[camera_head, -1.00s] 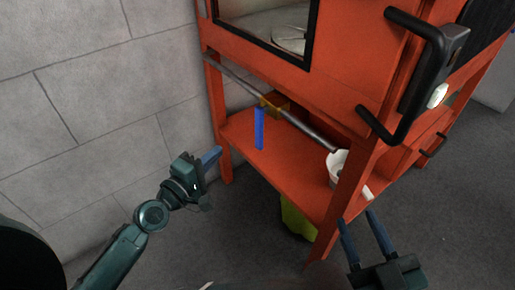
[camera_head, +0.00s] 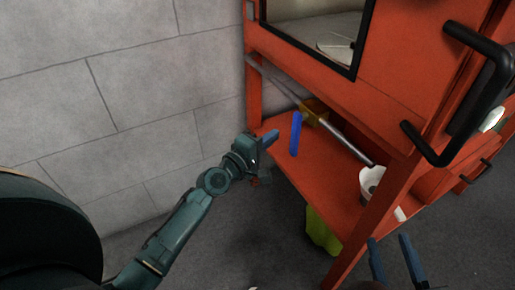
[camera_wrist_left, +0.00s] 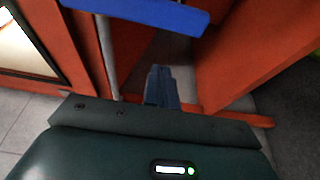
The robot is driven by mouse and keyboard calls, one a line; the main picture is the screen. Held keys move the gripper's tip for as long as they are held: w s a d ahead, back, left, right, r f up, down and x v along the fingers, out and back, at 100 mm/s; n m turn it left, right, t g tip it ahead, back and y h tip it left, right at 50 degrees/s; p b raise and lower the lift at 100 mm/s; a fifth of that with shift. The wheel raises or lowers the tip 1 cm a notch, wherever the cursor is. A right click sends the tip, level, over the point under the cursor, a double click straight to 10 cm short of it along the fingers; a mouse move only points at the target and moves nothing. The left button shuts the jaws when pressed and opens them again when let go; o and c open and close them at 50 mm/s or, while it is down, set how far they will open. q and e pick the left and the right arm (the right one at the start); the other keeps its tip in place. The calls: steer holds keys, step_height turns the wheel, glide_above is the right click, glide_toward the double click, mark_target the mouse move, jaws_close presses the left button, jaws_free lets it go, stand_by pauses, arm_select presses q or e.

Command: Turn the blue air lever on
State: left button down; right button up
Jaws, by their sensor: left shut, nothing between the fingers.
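The blue air lever (camera_head: 296,134) hangs down, across the line of the grey pipe, from a brass valve (camera_head: 314,111) under the orange cabinet. My left gripper (camera_head: 270,138) is shut and empty, just left of the lever, with a small gap seen in the head view. In the left wrist view the lever (camera_wrist_left: 150,11) crosses the top of the picture, beyond the shut fingertips (camera_wrist_left: 160,72). My right gripper (camera_head: 392,248) is at the bottom right, its two fingers apart and nothing seen between them.
The grey pipe (camera_head: 345,140) runs above the orange shelf (camera_head: 325,185). A white cup-like container (camera_head: 371,178) stands at the shelf's right. An orange post (camera_head: 362,222) and a black handle (camera_head: 470,120) are near my right gripper. A block wall (camera_head: 130,110) is at left.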

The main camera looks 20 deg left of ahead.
arm_select(q)
steer(key=shift+s+d, duration=0.3)
steer(key=shift+d, duration=0.65)
steer(key=shift+s+d, duration=0.25)
steer(key=shift+d, duration=0.65)
steer(key=shift+p, duration=0.3)
